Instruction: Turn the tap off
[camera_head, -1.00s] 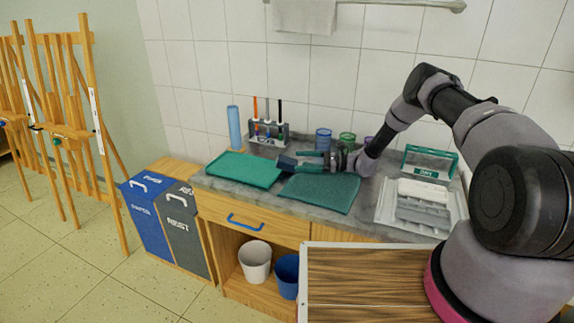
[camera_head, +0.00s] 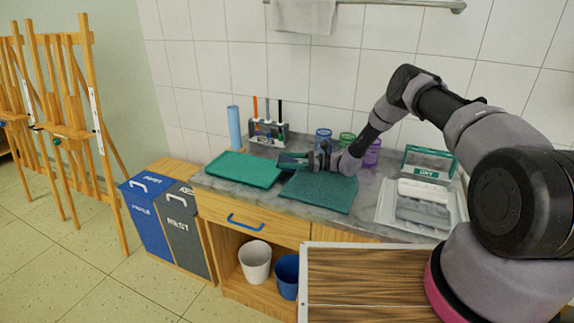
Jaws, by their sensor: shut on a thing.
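No tap shows in the head view. My gripper (camera_head: 311,158) is above the worktop, between the green tray (camera_head: 245,169) and the dark green mat (camera_head: 321,189). It is shut on a small dark teal thing (camera_head: 291,160), which points to the left. The fingers and wrist partly cover this thing, so I cannot tell what it is, or whether it touches the worktop.
Blue, green and purple cups (camera_head: 372,152) stand behind my gripper. A rack of pens (camera_head: 268,130) and a blue cylinder (camera_head: 234,127) stand at the back left. A grey-white tray (camera_head: 385,212) with a labelled box (camera_head: 428,160) lies right. Bins (camera_head: 153,211) stand left.

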